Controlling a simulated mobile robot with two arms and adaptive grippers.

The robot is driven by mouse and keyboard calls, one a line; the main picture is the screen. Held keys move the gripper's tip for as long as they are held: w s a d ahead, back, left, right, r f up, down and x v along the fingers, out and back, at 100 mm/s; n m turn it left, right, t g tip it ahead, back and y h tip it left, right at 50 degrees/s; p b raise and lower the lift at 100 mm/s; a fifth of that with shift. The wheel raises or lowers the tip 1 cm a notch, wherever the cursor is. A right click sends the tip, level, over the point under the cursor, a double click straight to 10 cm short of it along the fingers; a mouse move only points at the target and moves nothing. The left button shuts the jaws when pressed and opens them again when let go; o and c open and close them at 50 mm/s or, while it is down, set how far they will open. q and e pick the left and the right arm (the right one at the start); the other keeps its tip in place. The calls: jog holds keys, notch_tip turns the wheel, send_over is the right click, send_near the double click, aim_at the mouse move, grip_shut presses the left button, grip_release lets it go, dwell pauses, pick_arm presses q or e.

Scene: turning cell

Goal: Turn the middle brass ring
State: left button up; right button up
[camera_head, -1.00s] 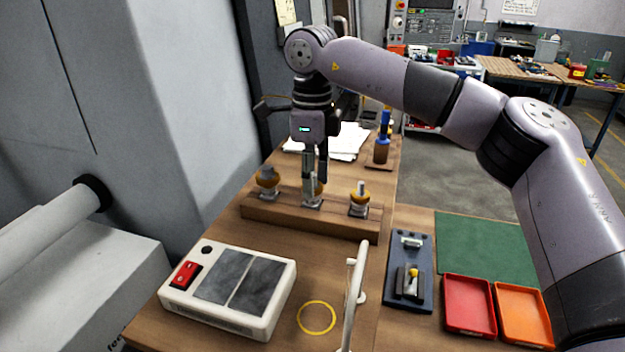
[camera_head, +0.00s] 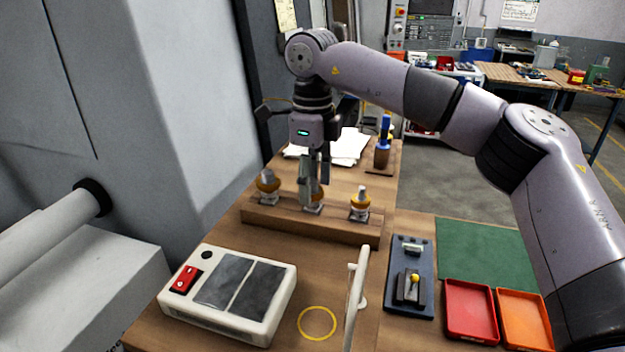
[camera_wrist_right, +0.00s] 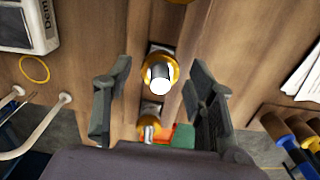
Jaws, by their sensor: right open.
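The middle brass ring (camera_wrist_right: 149,66) sits around a bright metal post in the middle of the wooden block (camera_head: 290,221). In the head view the ring (camera_head: 315,192) is mostly hidden behind a finger. My right gripper (camera_head: 314,190) points down over it. In the right wrist view the gripper (camera_wrist_right: 156,90) is open, one finger on each side of the ring, with gaps between. Two other brass rings sit on the block, the left one (camera_head: 267,183) and the right one (camera_head: 360,203). My left gripper is not in view.
A white box with a red switch (camera_head: 230,290) and a yellow circle (camera_head: 317,323) are in front. A white handle (camera_head: 357,290), a dark blue fixture (camera_head: 410,300), and red (camera_head: 470,310) and orange (camera_head: 524,318) trays stand to the right. A blue-handled tool (camera_head: 384,130) stands behind.

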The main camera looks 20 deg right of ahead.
aim_at(312, 179)
jog(key=shift+r, duration=0.1)
notch_tip(312, 179, up, 12)
dwell(0.6)
jog(key=shift+f, duration=0.2)
